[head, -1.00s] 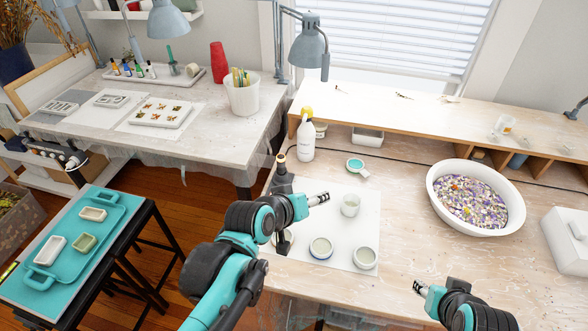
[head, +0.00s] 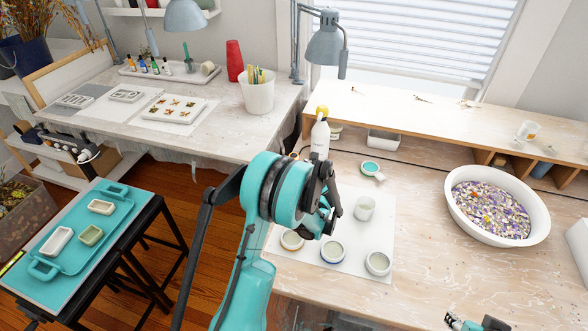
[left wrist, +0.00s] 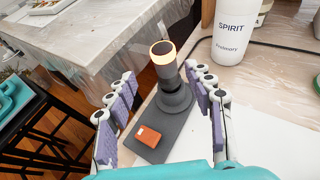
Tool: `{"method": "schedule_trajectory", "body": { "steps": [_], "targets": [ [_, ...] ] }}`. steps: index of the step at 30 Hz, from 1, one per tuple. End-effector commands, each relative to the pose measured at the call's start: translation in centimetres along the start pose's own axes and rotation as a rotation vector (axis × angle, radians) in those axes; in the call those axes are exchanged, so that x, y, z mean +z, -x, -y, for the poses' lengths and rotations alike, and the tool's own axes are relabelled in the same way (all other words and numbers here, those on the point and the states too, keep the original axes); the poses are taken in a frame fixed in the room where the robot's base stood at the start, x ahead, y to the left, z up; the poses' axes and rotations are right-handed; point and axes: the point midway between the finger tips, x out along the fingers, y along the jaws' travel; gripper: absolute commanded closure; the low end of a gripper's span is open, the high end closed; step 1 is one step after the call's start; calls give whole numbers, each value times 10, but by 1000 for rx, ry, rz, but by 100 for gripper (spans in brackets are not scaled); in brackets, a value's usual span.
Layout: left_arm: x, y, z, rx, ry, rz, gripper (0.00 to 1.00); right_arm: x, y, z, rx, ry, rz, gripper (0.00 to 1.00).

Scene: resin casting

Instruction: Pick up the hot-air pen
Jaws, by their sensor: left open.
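The hot-air pen (left wrist: 166,70) shows in the left wrist view as a dark grey upright cylinder with a glowing orange ring near its top. It stands in a grey round holder (left wrist: 175,98) on a flat grey base (left wrist: 165,140) with a small orange-red block (left wrist: 148,136). My left gripper (left wrist: 160,73) is open, its purple-padded fingers to either side of the pen, with nothing held. In the head view my left arm hides the pen, and my left gripper (head: 328,208) is seen from behind. My right gripper (head: 453,320) only partly shows at the bottom edge.
A white spirit bottle (left wrist: 229,32) stands close on the right of the pen; it also shows in the head view (head: 320,140). Several cups stand on a white mat (head: 352,268). A white basin (head: 541,222) of colourful chips is farther right.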

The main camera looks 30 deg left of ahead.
Motion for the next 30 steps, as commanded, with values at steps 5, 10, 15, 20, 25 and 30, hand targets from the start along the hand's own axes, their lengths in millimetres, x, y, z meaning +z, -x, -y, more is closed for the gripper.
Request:
{"method": "schedule_trajectory", "body": {
  "steps": [5, 10, 15, 20, 25, 30],
  "targets": [
    [-4, -22, 0, 5, 10, -7, 47, 4, -6, 0, 0, 0, 0, 60],
    [-3, -45, 4, 5, 7, -5, 47, 11, -15, 0, 0, 0, 0, 60],
    [-2, -69, 7, 5, 6, -5, 47, 16, -23, 0, 0, 0, 0, 60],
    [0, -76, 8, 2, 5, -5, 47, 17, -24, 0, 0, 0, 0, 60],
    [1, -75, 8, 2, 5, -4, 50, 16, -23, 0, 0, 0, 0, 60],
    [1, -75, 8, 2, 4, -4, 95, 16, -23, 0, 0, 0, 0, 60]
  ]
}}
